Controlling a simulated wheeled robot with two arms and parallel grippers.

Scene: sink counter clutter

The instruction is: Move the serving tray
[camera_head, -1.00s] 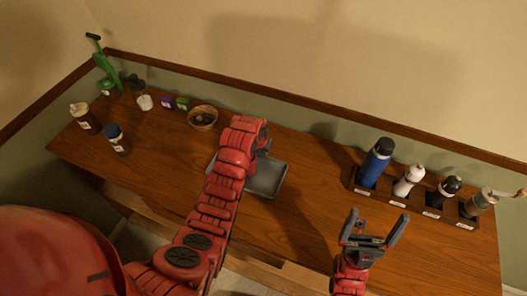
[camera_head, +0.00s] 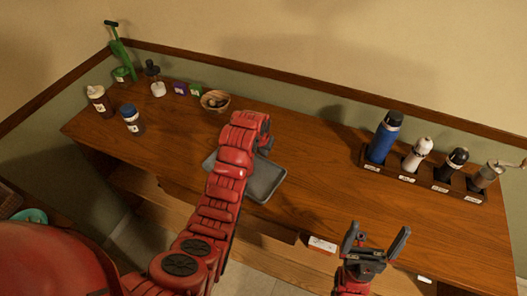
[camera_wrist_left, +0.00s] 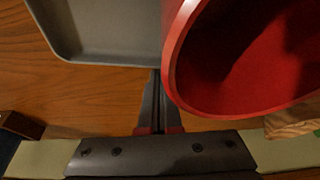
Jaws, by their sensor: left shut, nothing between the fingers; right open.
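The serving tray is a shallow grey rectangular tray (camera_head: 268,184) on the wooden counter, close to its front edge. My left arm hides much of its left part. In the left wrist view the tray's rim and one corner (camera_wrist_left: 100,59) show at the upper left. My left gripper (camera_head: 266,138) is at the tray's far side. Its fingers (camera_wrist_left: 156,75) are shut and empty, pointing at the tray's rim; I cannot tell whether they touch it. My right gripper (camera_head: 376,240) is open and empty, in front of the counter, right of the tray.
A wooden bowl (camera_head: 215,101) stands behind the tray. Bottles, small boxes and a green item (camera_head: 120,50) stand at the back left. A rack (camera_head: 425,180) with several bottles stands on the right. The counter between tray and rack is clear.

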